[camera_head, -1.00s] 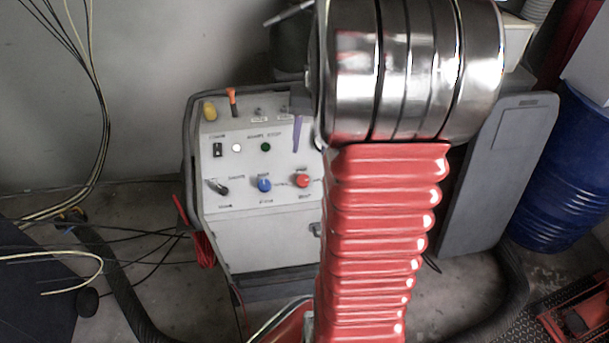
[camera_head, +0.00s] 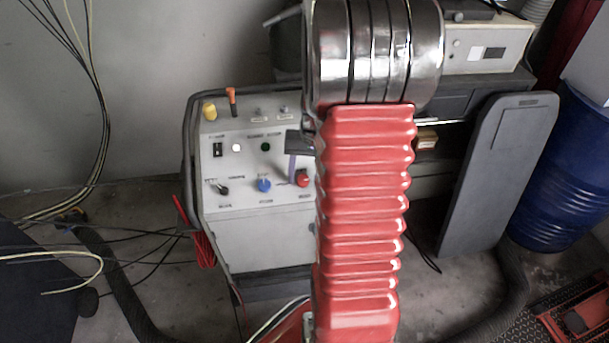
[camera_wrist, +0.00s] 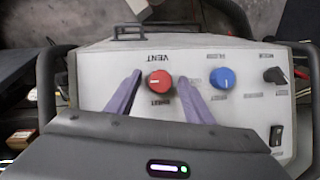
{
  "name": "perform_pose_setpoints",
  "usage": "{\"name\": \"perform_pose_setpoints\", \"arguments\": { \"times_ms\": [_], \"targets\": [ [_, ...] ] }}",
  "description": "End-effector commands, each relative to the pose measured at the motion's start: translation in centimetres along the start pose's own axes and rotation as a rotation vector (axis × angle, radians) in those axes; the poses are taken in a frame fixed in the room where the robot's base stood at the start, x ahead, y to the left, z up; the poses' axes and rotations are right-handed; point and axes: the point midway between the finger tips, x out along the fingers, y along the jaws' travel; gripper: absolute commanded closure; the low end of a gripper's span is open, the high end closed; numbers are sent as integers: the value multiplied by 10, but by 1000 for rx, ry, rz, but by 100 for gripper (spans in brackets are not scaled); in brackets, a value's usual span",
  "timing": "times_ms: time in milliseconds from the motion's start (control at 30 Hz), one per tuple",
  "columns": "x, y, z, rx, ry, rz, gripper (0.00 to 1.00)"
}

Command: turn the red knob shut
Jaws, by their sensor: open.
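The red knob (camera_wrist: 159,83) is on the pale face of a control box (camera_wrist: 100,85). It also shows in the head view (camera_head: 302,179), close to my arm. In the wrist view a pale mark lies across the knob's left half, and the upside-down word VENT is printed above it. My gripper (camera_wrist: 157,76) is open, with one purple finger on each side of the knob. I cannot tell whether the fingertips touch it or how deep they reach. In the head view one purple finger (camera_head: 292,168) shows just left of the knob; my arm hides the rest.
A blue knob (camera_wrist: 222,78) and a black knob (camera_wrist: 274,75) share the panel with a black rocker switch (camera_wrist: 276,135). A grey upright panel (camera_head: 497,175) and a blue barrel (camera_head: 560,170) stand to the right. Cables lie on the floor at left.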

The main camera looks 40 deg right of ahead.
Motion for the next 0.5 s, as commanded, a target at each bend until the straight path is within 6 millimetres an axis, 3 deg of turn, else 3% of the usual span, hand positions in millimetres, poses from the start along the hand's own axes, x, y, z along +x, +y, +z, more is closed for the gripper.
{"name": "perform_pose_setpoints", "arguments": {
  "times_ms": [200, 500],
  "targets": [
    [0, 0, 0, 1, 0, 0, 53],
    [0, 0, 0, 1, 0, 0, 74]
  ]
}}
